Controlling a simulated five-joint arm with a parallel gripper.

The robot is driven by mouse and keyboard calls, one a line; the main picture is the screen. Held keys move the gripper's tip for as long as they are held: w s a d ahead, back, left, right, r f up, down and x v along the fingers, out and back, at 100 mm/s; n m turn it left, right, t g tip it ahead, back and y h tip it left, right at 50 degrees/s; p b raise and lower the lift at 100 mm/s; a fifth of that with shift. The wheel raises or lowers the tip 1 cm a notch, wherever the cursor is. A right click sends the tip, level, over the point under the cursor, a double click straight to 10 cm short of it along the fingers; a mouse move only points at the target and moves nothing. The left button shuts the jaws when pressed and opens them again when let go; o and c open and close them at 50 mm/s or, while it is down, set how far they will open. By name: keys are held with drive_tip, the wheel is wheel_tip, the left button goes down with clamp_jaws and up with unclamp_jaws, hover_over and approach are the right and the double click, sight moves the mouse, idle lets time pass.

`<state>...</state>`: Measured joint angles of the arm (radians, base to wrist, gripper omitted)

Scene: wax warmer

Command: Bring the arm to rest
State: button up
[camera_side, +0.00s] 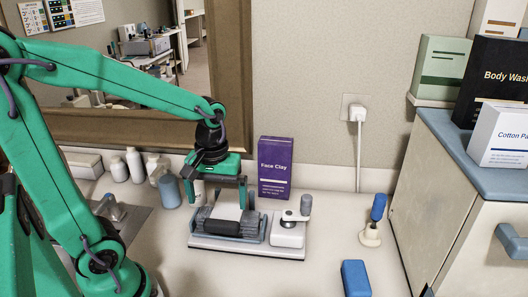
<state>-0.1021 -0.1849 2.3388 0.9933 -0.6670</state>
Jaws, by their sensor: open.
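My green arm reaches in from the left and bends down at a black wrist. My gripper (220,195) points down over the left part of the wax warmer (247,250), with its green jaws apart. A pale, flat-faced piece (228,204) shows between the jaws; I cannot tell whether either jaw touches it. The warmer has a blue-grey tray with dark rollers on the left. A white block with a grey-topped knob (290,229) is on its right side. The jaw tips are partly hidden against the tray.
A purple Face Clay box (274,168) stands behind the warmer. White bottles and a blue-grey cup (169,191) are behind left. A blue-handled tool (374,219) and a blue block (355,278) are right. A cabinet (440,205) with boxes bounds the right. The front centre counter is clear.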

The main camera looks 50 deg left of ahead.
drive_tip(key=shift+r, duration=0.1)
idle(0.3)
drive_tip(key=s+d+r+m+t, duration=0.2)
drive_tip(key=s+r+m+t, duration=0.2)
drive_tip(key=r+m, duration=0.4)
drive_tip(key=shift+d+m+t, duration=0.35)
drive_tip(key=shift+m+t, duration=0.05)
drive_tip(key=shift+t, duration=0.4)
